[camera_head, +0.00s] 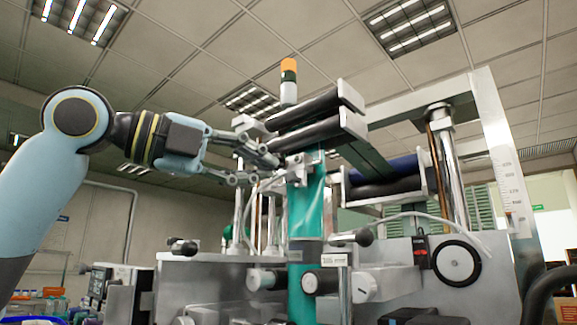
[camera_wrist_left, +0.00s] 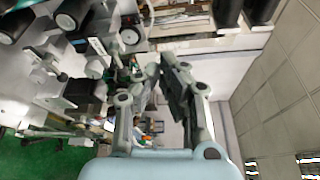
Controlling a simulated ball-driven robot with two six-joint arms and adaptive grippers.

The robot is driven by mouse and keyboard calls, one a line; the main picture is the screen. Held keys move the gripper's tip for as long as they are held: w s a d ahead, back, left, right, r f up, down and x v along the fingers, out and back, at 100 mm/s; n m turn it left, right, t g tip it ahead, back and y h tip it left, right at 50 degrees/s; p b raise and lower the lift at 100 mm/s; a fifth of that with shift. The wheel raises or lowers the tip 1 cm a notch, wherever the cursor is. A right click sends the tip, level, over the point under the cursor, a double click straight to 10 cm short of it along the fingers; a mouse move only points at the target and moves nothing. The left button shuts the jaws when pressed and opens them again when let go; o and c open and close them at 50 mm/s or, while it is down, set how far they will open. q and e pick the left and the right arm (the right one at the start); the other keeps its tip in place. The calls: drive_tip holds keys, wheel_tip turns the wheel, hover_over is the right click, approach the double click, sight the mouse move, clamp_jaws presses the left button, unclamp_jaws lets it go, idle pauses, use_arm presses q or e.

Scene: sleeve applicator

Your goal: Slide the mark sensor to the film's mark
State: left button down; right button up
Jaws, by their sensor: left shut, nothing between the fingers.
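The teal film (camera_head: 306,208) hangs as a vertical strip down the middle of the machine in the head view. A small grey block with a knob (camera_head: 299,172), which looks like the mark sensor, sits across the film's upper part. A darker band (camera_head: 305,252) crosses the film lower down; I cannot tell if it is the mark. My left gripper (camera_head: 267,169) is just left of the grey block, its fingers pointing right; I cannot tell if it touches. It is shut and empty. It also shows in the left wrist view (camera_wrist_left: 163,70). My right gripper is out of view.
Black rollers (camera_head: 310,122) project above the gripper, under an orange-topped signal lamp (camera_head: 288,78). Open air lies left of the machine, around my arm.

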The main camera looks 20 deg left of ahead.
sight(294, 177)
use_arm(q)
drive_tip(key=w+d+p, duration=0.1)
drive_tip(key=w, duration=0.1)
drive_tip(key=w+d+p, duration=0.1)
drive_tip(key=w+p, duration=0.1)
drive_tip(key=w, duration=0.1)
drive_tip(key=w+d+p, duration=0.1)
drive_tip(key=w, duration=0.2)
drive_tip(key=shift+d+r+p, duration=0.1)
drive_tip(key=shift+d+p, duration=0.1)
drive_tip(key=shift+p, duration=0.15)
drive_tip(key=shift+w+a+r, duration=0.1)
drive_tip(key=shift+a, duration=0.25)
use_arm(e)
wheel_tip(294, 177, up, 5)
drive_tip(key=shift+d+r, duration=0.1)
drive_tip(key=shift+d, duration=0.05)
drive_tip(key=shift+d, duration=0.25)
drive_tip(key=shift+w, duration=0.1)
